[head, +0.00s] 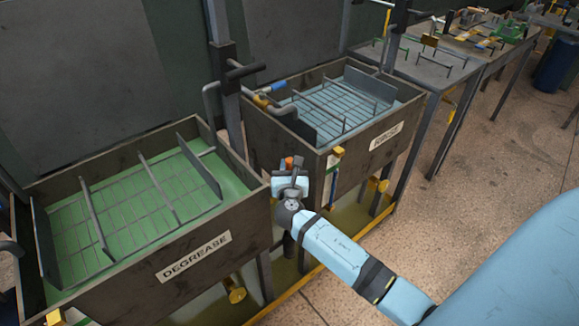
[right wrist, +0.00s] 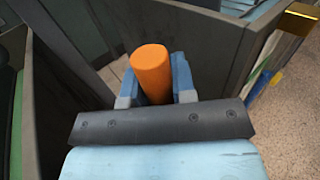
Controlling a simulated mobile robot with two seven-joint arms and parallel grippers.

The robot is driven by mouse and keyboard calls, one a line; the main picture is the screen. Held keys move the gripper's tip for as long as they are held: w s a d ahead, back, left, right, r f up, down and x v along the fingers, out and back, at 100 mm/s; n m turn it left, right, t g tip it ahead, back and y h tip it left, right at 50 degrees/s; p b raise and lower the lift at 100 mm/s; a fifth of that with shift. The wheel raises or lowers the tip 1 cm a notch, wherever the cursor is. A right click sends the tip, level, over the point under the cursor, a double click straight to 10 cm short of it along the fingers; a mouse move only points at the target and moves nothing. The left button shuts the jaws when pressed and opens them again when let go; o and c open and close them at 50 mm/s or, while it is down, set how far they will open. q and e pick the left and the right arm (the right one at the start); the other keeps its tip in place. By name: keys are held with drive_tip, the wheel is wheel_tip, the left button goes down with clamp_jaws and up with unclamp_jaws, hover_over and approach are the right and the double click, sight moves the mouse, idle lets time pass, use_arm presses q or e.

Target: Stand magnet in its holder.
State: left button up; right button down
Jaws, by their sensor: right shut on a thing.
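My right gripper (head: 291,174) is shut on an orange cylinder (head: 289,161), which I take to be the magnet. It is between the two tanks, near the corner of the rinse tank. In the right wrist view the orange cylinder (right wrist: 153,72) stands up between the two blue-grey fingers (right wrist: 156,88), its rounded end showing and its lower part hidden. I cannot pick out the holder for certain. A yellow bracket (head: 337,151) is on the rinse tank's front wall, right of the gripper, and also shows in the right wrist view (right wrist: 301,20). My left gripper is not in view.
The tank labelled DEGREASE (head: 250,250) holds green liquid and a wire rack. The second tank (head: 405,148) holds bluish liquid and a rack. A dark post and pipes (head: 232,75) rise between them. Tables with tools (head: 435,68) stand behind at right.

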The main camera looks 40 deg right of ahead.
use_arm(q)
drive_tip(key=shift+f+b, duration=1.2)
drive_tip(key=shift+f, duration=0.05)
use_arm(e)
drive_tip(key=shift+f, duration=1.8)
drive_tip(key=shift+f+b, duration=0.45)
drive_tip(key=shift+f, duration=0.15)
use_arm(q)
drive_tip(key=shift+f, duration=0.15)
use_arm(e)
drive_tip(key=c, duration=0.9)
unclamp_jaws()
drive_tip(key=shift+o, duration=0.2)
drive_tip(key=shift+v, duration=0.85)
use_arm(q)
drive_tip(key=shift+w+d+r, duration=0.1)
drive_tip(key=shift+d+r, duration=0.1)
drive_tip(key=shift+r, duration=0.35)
use_arm(e)
drive_tip(key=v, duration=1.2)
drive_tip(key=shift+r, duration=0.1)
